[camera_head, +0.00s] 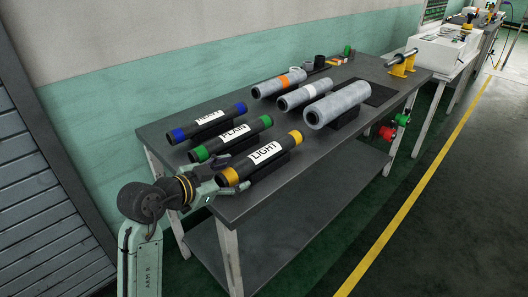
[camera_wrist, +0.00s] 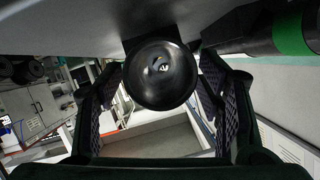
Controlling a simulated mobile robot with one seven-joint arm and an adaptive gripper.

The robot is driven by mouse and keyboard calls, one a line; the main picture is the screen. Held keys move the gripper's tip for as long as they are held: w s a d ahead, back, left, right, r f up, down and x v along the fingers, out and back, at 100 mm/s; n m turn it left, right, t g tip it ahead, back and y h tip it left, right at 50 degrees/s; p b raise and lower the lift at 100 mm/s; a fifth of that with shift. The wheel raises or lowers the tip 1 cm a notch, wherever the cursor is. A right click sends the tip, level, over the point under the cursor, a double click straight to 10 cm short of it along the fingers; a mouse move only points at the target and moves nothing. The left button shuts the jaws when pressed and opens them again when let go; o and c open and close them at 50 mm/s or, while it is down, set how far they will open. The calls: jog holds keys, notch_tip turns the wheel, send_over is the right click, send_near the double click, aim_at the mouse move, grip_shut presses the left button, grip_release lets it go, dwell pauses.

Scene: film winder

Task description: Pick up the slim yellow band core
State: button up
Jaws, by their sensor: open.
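The yellow band core (camera_head: 265,153), a slim black tube with yellow bands and a white label reading LIGHT, lies in a dark cradle at the table's near left. My gripper (camera_head: 218,178) is at its left end. In the wrist view, the core's round black end (camera_wrist: 160,75) faces the camera between the two spread fingers of my gripper (camera_wrist: 158,105). Gaps show on both sides, and I see no clear contact. The rest of the core is hidden behind its end there.
A green-banded core (camera_head: 230,139), labelled PLAIN, lies beside it; it also shows in the wrist view (camera_wrist: 292,35). A blue-banded core (camera_head: 208,121) lies behind. Several grey-wrapped rolls (camera_head: 337,105) rest farther right on the dark table (camera_head: 220,207). The floor in front is clear.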

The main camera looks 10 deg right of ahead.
jog(key=shift+w+d+f, duration=0.25)
jog(key=shift+w+d, duration=0.05)
grip_shut()
dwell(0.7)
jog(key=shift+r, duration=0.15)
